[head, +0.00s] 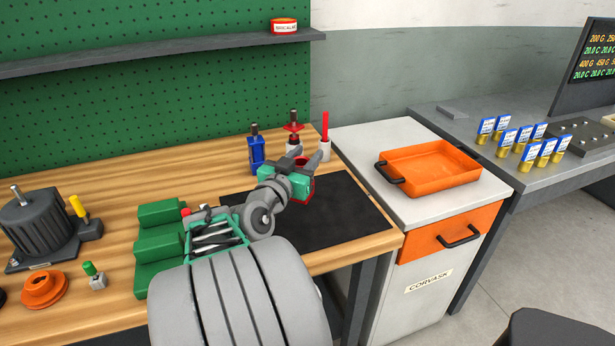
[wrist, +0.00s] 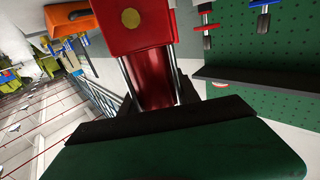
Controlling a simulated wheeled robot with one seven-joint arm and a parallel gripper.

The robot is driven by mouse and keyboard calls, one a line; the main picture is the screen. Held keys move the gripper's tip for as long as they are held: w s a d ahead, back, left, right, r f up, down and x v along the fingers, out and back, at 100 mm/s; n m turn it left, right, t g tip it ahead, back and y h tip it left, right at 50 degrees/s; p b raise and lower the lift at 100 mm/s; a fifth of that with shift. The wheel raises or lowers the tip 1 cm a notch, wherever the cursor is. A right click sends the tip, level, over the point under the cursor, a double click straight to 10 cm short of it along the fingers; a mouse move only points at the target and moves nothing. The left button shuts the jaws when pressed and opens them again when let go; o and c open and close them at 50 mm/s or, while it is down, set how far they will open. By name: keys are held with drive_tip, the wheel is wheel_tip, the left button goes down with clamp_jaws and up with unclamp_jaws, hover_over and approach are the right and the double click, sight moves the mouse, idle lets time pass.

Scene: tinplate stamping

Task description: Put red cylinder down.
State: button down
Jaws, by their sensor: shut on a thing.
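The red cylinder (wrist: 150,75) shows in the wrist view as a red tube with silver rods and a blocky red end cap with a yellow dot. In the head view only parts of it (head: 306,190) show behind my gripper. My gripper (head: 304,166) is shut on it, above or at the dark mat (head: 345,205) on the wooden bench. The mat's back left part is hidden by my arm. I cannot tell whether the cylinder touches the mat.
An orange tray (head: 430,170) sits on the right cabinet. The mat's right side is clear.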

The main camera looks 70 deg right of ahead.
drive_tip(key=d+f, duration=0.1)
drive_tip(key=f, duration=0.1)
drive_tip(key=w+d+f+b, duration=0.1)
drive_tip(key=f, duration=0.1)
drive_tip(key=shift+w+d, duration=0.15)
drive_tip(key=shift+d, duration=0.05)
drive_tip(key=f, duration=0.1)
drive_tip(key=f+b, duration=0.2)
drive_tip(key=shift+d+f, duration=0.3)
drive_tip(key=shift+f, duration=0.05)
drive_tip(key=c, duration=0.9)
unclamp_jaws()
drive_tip(key=a+b, duration=0.1)
drive_tip(key=a, duration=1.1)
drive_tip(key=shift+w+a+r, duration=0.1)
drive_tip(key=shift+r, duration=0.05)
